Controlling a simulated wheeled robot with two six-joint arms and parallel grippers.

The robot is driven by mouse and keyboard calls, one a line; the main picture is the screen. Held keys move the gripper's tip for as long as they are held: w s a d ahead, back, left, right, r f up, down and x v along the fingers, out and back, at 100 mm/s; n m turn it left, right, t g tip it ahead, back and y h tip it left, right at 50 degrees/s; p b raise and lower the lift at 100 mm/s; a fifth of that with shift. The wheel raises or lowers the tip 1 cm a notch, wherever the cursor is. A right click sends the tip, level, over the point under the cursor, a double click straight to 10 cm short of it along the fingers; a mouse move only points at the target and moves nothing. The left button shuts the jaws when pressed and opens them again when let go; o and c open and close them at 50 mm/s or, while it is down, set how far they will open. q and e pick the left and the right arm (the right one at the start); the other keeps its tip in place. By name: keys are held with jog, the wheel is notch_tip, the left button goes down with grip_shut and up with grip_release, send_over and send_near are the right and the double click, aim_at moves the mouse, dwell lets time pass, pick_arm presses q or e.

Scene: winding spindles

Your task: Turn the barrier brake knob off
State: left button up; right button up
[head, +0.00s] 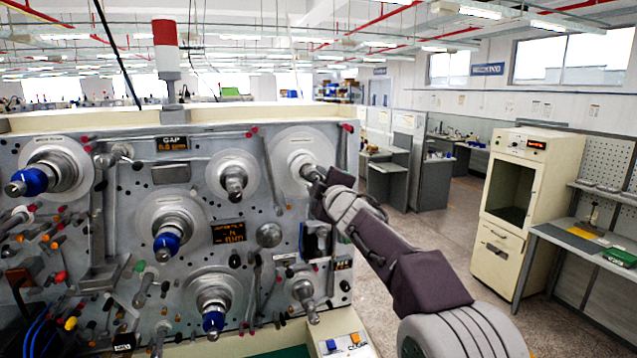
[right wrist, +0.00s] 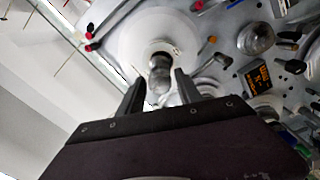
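The winding machine's grey panel (head: 205,160) carries several spindles and knobs. At its upper right is a spindle with a pale disc (head: 290,150) and a metal end. My right gripper (head: 318,186) is at this spindle's end. In the right wrist view, the rounded metal spindle end (right wrist: 160,74) shows between the two dark fingers of the right gripper (right wrist: 160,92), which stand apart. Contact cannot be told. No readable label marks which knob is the barrier brake. My left gripper is not in view.
Other spindles stick out, one with a blue collar (head: 167,242) and one at upper middle (head: 233,180). A lit display (head: 228,232) and a round metal knob (head: 268,235) lie below left of the gripper. A cream cabinet (head: 505,205) stands at right, with open floor between.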

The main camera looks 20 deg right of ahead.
dwell(0.3)
jog(key=s+b, duration=0.1)
jog(key=s, duration=0.8)
jog(key=shift+d+b, duration=0.2)
jog(key=shift+b, duration=0.15)
jog(key=shift+w, duration=0.1)
